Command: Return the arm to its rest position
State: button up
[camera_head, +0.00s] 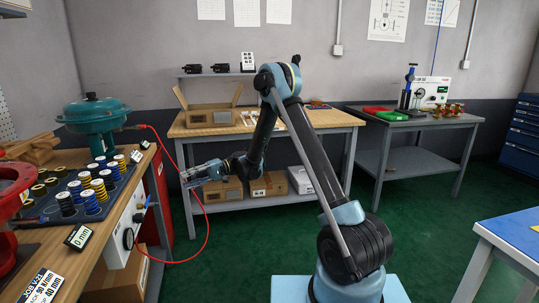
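My arm (318,170) rises from its base at the bottom middle, bends at a high elbow and comes down to the left. My gripper (186,179) points left, in mid-air in front of the wooden workbench and apart from every surface. Its fingers are small in the view, and I cannot tell whether they are open or shut. I see nothing clearly held in it.
The left bench carries a teal valve actuator (92,115), a tray of springs (75,195) and a 0 mm display (78,237). A red cable (207,225) hangs near my gripper. A blue-topped table (520,228) stands right. Green floor (430,225) is free between.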

jog(key=s+d+r+m+t+h, duration=0.15)
jog(key=d+r, duration=0.25)
jog(key=d, duration=0.5)
jog(key=s+d+r+m+t+h, duration=0.1)
jog(key=s+d+r+t+h, duration=0.15)
jog(key=d, duration=0.65)
jog(key=s+d+r+m+t+h, duration=0.1)
jog(key=s+d+r+t, duration=0.3)
jog(key=d, duration=0.5)
jog(key=s+d+f+t+h, duration=0.1)
jog(key=s+d+f+h, duration=0.2)
jog(key=s+d, duration=0.3)
jog(key=s+d+f+m+t+h, duration=0.1)
jog(key=s+d+f+h, duration=0.2)
jog(key=s+d, duration=0.4)
jog(key=s+d+f+m+t+h, duration=0.1)
jog(key=s+d+f+h, duration=0.2)
jog(key=s+d, duration=0.4)
jog(key=d, duration=0.8)
jog(key=shift+s, duration=0.2)
